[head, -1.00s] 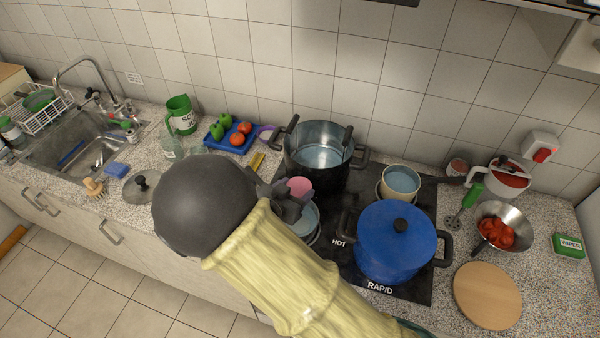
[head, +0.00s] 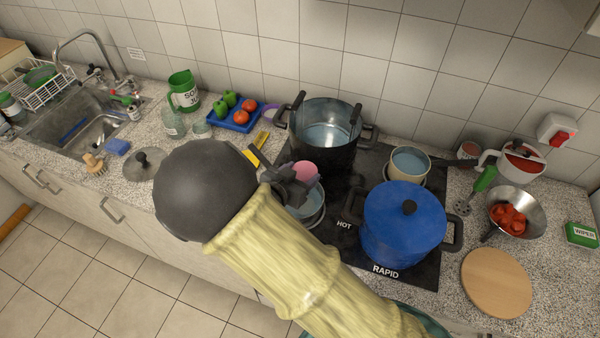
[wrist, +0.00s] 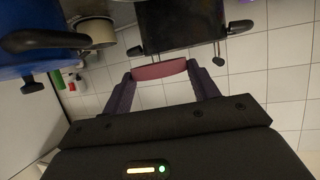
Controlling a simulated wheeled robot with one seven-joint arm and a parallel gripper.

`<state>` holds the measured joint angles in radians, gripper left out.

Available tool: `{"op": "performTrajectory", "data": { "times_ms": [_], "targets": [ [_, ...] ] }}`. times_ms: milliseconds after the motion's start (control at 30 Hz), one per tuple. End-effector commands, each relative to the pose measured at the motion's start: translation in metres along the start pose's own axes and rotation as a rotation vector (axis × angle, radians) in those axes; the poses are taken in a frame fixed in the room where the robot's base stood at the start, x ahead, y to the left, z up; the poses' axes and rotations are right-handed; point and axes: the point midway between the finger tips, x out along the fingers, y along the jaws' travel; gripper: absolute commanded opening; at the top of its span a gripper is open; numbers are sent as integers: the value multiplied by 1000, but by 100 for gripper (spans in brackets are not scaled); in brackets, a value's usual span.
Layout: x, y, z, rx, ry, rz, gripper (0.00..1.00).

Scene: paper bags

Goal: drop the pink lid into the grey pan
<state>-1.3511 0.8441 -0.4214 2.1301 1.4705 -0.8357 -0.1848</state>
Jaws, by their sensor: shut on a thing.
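The pink lid (head: 305,169) is held above the hob, and its rim shows between the fingers in the wrist view (wrist: 160,70). My gripper (head: 293,182) is shut on it. A grey metal pan (head: 310,217) stands at the hob's front left, below and close to the gripper. My gripper and arm hide part of this pan. The lid appears over its back edge in the head view, apart from it as far as I can tell. The lid's height above the pan is hard to judge.
A tall dark pot (head: 326,153) with water stands just behind the lid. A blue lidded pot (head: 403,225) stands to the right, with a cream pan (head: 411,160) behind it. A blue tray (head: 235,119) of vegetables and a loose glass lid (head: 145,163) lie left.

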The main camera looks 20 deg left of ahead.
Motion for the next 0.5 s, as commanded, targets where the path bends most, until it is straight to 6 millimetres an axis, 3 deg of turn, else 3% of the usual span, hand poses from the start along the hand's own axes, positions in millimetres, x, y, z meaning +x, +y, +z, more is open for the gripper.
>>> {"op": "performTrajectory", "data": {
  "times_ms": [33,200,500],
  "targets": [
    [4,0,10,0,1,0,39],
    [8,0,20,0,1,-1,39],
    [8,0,20,0,0,0,39]
  ]
}}
